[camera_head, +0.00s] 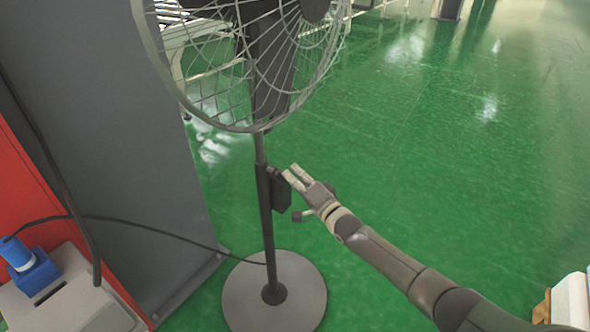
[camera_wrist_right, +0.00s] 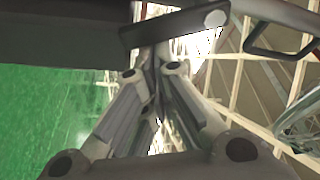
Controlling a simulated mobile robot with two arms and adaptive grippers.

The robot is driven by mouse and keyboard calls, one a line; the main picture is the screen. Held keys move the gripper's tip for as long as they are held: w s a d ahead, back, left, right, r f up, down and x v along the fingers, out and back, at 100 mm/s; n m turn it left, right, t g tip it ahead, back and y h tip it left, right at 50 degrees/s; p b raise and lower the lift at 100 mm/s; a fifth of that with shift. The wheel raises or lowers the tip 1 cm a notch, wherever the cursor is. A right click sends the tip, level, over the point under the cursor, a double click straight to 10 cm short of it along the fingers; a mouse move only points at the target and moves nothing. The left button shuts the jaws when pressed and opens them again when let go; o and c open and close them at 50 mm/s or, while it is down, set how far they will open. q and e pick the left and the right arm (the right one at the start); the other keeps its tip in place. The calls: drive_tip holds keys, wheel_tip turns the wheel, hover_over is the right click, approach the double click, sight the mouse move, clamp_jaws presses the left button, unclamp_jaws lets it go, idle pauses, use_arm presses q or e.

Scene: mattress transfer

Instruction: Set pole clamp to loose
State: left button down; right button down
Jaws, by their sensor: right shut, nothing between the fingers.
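A grey fan (camera_head: 262,70) stands on a dark pole (camera_head: 265,225) with a round grey base (camera_head: 240,300). The black pole clamp (camera_head: 282,192) is a box-like piece on the right side of the pole, below the fan cage. My right gripper (camera_head: 291,176) is at the clamp's upper right, shut and empty. In the right wrist view its fingers (camera_wrist_right: 155,62) come together close to a dark bar (camera_wrist_right: 165,29) with a pale round end, which looks like part of the clamp. I cannot tell whether they touch it. My left gripper is not in view.
A grey panel (camera_head: 120,130) and a red cabinet side (camera_head: 25,190) stand left of the fan. A blue plug (camera_head: 30,265) sits on a grey box (camera_head: 75,305), and a black cable (camera_head: 160,232) runs to the pole.

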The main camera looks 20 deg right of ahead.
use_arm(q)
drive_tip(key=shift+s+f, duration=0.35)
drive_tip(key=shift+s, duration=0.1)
use_arm(e)
drive_tip(key=shift+a+f+m, duration=0.1)
drive_tip(key=shift+m, duration=0.2)
drive_tip(key=shift+s, duration=0.1)
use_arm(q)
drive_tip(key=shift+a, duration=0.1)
use_arm(e)
drive_tip(key=v, duration=1.2)
